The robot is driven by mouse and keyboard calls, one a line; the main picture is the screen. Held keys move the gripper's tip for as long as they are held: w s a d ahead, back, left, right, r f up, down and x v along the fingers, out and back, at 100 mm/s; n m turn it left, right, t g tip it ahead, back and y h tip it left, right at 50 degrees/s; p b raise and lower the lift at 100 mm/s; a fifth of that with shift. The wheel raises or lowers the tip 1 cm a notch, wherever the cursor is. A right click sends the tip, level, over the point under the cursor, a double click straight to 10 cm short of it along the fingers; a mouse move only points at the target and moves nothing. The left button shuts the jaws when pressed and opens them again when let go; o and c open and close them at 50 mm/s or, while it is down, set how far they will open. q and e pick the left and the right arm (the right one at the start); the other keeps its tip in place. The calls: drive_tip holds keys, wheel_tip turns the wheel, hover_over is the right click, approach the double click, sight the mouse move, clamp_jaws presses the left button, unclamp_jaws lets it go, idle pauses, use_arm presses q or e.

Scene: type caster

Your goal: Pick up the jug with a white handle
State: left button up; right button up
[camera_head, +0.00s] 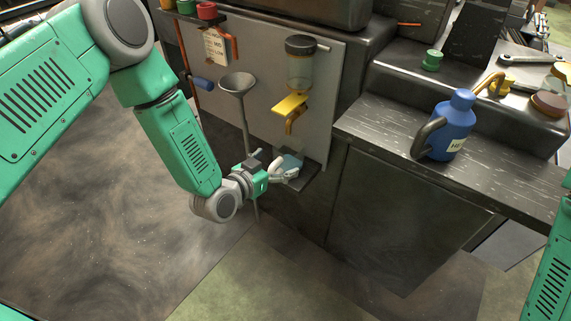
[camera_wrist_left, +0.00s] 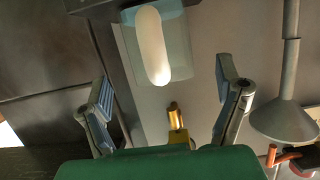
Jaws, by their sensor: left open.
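The jug with a white handle (camera_wrist_left: 180,55) shows at the top of the left wrist view as a see-through, bluish container. Its white handle (camera_wrist_left: 152,45) faces the camera. In the head view the jug (camera_head: 291,160) sits on a small dark shelf (camera_head: 311,178) low on the panel, partly hidden by my gripper. My left gripper (camera_head: 284,174) is open beside the jug, and it also shows in the left wrist view (camera_wrist_left: 168,100). Its fingers are spread apart with the handle ahead, roughly between their lines. I see no contact. My right gripper is outside the view.
A dispenser (camera_head: 300,65) with a yellow tap (camera_head: 290,104) hangs above the shelf. A grey funnel (camera_head: 237,84) on a long stem stands left of it. A blue jug (camera_head: 456,118) with a dark handle stands on the right counter (camera_head: 380,128). The floor in front is clear.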

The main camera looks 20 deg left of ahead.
sight(280, 158)
use_arm(q)
drive_tip(key=b+x, duration=0.1)
drive_tip(key=x, duration=0.3)
drive_tip(key=shift+a+f+b, duration=0.1)
drive_tip(key=shift+b, duration=0.25)
drive_tip(key=shift+w, duration=0.45)
drive_tip(key=c, duration=1.5)
